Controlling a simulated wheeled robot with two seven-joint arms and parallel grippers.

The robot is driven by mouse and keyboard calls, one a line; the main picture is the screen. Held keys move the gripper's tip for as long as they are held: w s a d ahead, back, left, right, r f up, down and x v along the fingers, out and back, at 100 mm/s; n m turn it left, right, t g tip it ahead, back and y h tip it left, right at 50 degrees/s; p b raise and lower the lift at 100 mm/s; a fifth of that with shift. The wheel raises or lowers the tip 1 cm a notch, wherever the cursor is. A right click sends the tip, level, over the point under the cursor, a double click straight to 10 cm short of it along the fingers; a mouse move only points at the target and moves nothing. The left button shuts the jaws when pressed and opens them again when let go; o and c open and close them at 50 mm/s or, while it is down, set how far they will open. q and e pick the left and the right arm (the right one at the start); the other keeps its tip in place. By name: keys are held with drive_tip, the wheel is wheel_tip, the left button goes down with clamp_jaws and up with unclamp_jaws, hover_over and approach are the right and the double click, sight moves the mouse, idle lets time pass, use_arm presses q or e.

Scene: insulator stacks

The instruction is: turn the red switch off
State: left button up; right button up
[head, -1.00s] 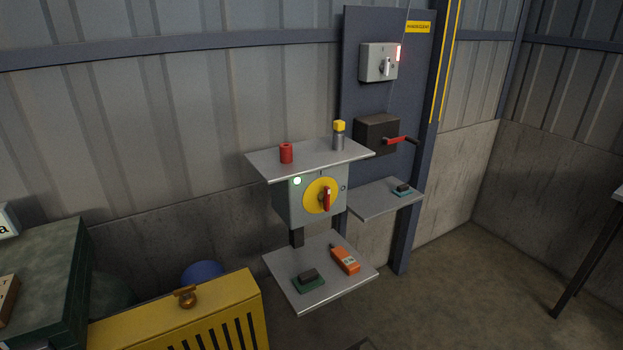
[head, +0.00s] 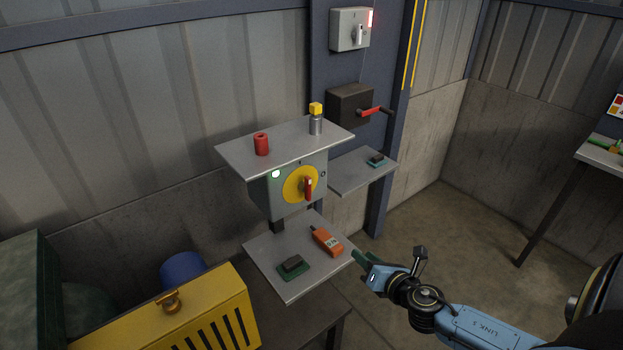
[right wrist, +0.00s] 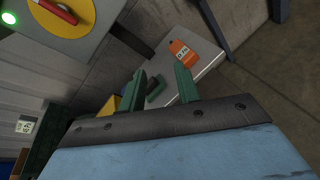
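The red switch (head: 308,188) is a red handle on a yellow round plate (head: 293,190), on the front of a grey box (head: 275,202). The handle stands about upright in the head view, and a green lamp (head: 276,174) glows at the box's upper left. In the right wrist view the red switch (right wrist: 58,10) shows at the top left, cut by the frame edge. My right gripper (right wrist: 160,78) is open with nothing between its green fingers. In the head view it (head: 360,257) is right of the lower shelf, below and right of the switch. My left gripper is not in view.
A lower shelf (head: 290,286) holds an orange meter (head: 326,241) and a dark block on a green base (head: 292,266). An upper shelf (head: 240,152) overhangs the box, with a red cylinder (head: 261,144) and yellow-topped post (head: 316,118). A yellow slotted box (head: 205,310) stands front left.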

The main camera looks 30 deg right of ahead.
sight(310, 182)
drive_tip(key=w+a+r+n+t+y+p, duration=0.15)
drive_tip(key=r+n, duration=0.25)
drive_tip(key=r, duration=0.4)
drive_tip(key=w+a+r+n+t+y, duration=0.1)
drive_tip(key=a+r+n+t+y, duration=0.2)
drive_tip(key=r, duration=0.5)
drive_tip(key=shift+n+g+h, duration=0.55)
drive_tip(key=shift+n+h, duration=0.1)
drive_tip(key=shift+n, duration=0.05)
drive_tip(key=w, duration=0.4)
drive_tip(key=w+a+p, duration=0.1)
drive_tip(key=w, duration=0.8)
drive_tip(key=shift+a+f+p, duration=0.15)
drive_tip(key=shift+f+p, duration=0.2)
drive_tip(key=shift+s, duration=0.1)
clamp_jaws()
